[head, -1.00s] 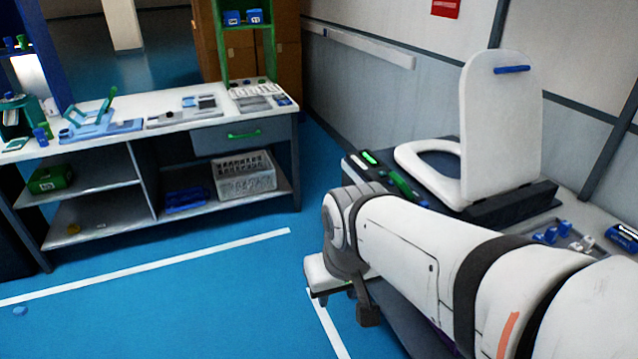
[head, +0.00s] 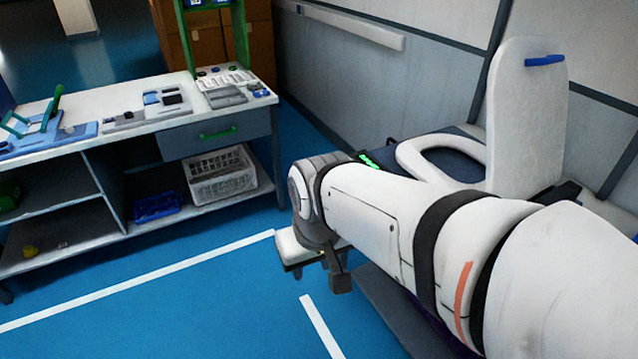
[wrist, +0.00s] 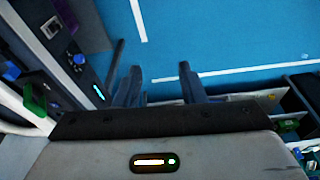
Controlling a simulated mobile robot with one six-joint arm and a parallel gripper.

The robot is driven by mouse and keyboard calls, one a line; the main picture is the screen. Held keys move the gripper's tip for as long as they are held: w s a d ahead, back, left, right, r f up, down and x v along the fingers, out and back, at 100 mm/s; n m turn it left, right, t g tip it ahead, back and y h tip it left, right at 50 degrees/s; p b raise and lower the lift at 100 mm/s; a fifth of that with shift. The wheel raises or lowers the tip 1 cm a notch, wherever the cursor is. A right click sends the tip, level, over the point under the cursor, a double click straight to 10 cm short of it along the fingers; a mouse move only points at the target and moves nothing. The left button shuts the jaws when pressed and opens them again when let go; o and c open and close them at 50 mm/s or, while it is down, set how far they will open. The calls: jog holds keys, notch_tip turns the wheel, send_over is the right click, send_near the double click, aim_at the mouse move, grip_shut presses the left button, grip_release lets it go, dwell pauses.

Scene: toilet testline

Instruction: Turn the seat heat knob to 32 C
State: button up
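The toilet, with its white lid (head: 527,115) raised and its seat ring (head: 408,150) down, stands at the right in the head view. A dark side panel shows in the wrist view with a blue knob (wrist: 79,60), a small switch (wrist: 51,28) and a lit strip (wrist: 99,92). The knob's markings are too small to read. My gripper (wrist: 158,88) is open and empty, its two dark fingers apart over the blue floor, to the right of the knob and not touching it. In the head view my gripper (head: 318,272) hangs left of the toilet stand; my arm hides most of the panel.
A workbench (head: 175,122) with a drawer, a white basket (head: 222,174) and a blue tray (head: 155,207) stands at the left. A green lever (wrist: 34,98) sits near the panel. The blue floor between bench and toilet stand is clear.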

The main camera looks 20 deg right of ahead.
jog(key=shift+o, duration=0.8)
jog(key=shift+w, duration=0.2)
jog(key=shift+o, duration=0.8)
jog(key=w+a+f+m+t+y+b, duration=0.1)
jog(key=w+a+f+b, duration=0.1)
jog(key=w, duration=0.5)
jog(key=shift+w+a+f+m+t, duration=0.15)
jog(key=shift+w+f+m+t, duration=0.2)
jog(key=shift+f, duration=0.4)
jog(key=w+d+f+m+t+h+b, duration=0.1)
jog(key=w+d+f+m+t+b, duration=0.15)
jog(key=w+f, duration=0.4)
jog(key=w+d+f+m+t+h+b, duration=0.1)
jog(key=w+d+f+m+t, duration=0.2)
jog(key=w, duration=0.7)
jog(key=w+d+f+m+h+b, duration=0.35)
jog(key=d+f+m+h, duration=0.25)
jog(key=d+f, duration=0.3)
jog(key=s+d+f+m+g+h+b, duration=0.4)
jog(key=s+d+f+m+g+h, duration=0.25)
jog(key=s+d+f+h, duration=0.5)
jog(key=w+d+f+g, duration=0.1)
jog(key=w+d, duration=0.2)
jog(key=d, duration=0.3)
jog(key=shift+y, duration=0.35)
